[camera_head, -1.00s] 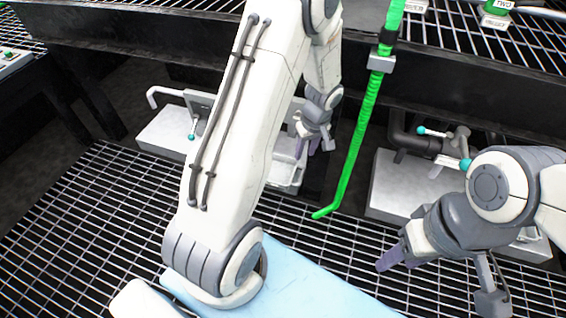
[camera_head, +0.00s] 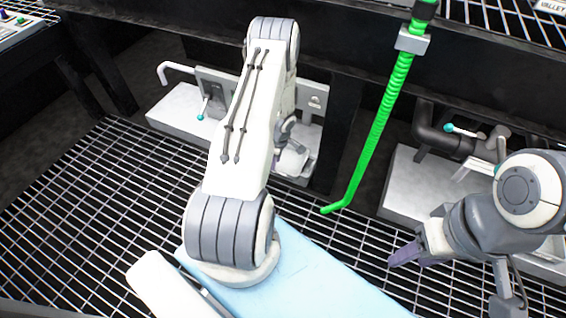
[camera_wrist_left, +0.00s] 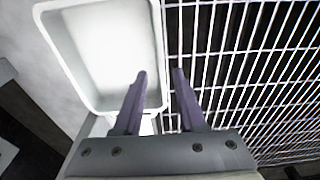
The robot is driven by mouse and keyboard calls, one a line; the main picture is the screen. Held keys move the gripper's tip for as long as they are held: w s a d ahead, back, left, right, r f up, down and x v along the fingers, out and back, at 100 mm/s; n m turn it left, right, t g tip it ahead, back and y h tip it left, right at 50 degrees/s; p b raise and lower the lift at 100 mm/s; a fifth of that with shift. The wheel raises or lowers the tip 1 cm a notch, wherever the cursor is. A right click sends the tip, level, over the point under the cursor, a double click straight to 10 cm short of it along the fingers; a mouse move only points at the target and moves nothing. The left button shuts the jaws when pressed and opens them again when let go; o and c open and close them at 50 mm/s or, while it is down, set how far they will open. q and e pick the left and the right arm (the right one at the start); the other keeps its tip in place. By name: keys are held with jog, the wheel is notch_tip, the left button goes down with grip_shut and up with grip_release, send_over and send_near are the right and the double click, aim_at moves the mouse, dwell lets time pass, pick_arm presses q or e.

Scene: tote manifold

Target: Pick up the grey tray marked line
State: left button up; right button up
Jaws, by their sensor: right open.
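A pale grey, open tray (camera_head: 292,164) sits on the light ledge beyond the grating in the head view, partly hidden by my left arm. In the left wrist view the same tray (camera_wrist_left: 106,50) fills the upper left, empty inside; no marking is readable. My left gripper (camera_head: 279,154) is close by the tray, mostly behind my own arm. In the left wrist view its two purple fingers (camera_wrist_left: 159,73) are apart, one over the tray and one over the grating, with the tray's right rim between them in the picture. Contact cannot be told. My right gripper (camera_head: 398,255) is open over the grating.
A green hose (camera_head: 372,135) hangs down right of the tray. A pale block with dark pipe (camera_head: 438,137) and teal-tipped levers stands at right. A bent handle (camera_head: 175,70) and a teal-tipped lever (camera_head: 202,108) stand left. A dark beam (camera_head: 350,45) crosses above. The grating (camera_head: 90,220) at left is clear.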

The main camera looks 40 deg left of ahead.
pick_arm(q)
jog(key=f+b, duration=0.3)
jog(key=f, duration=0.2)
jog(key=shift+a, duration=0.2)
jog(key=shift+r, duration=0.1)
grip_shut()
dwell(1.1)
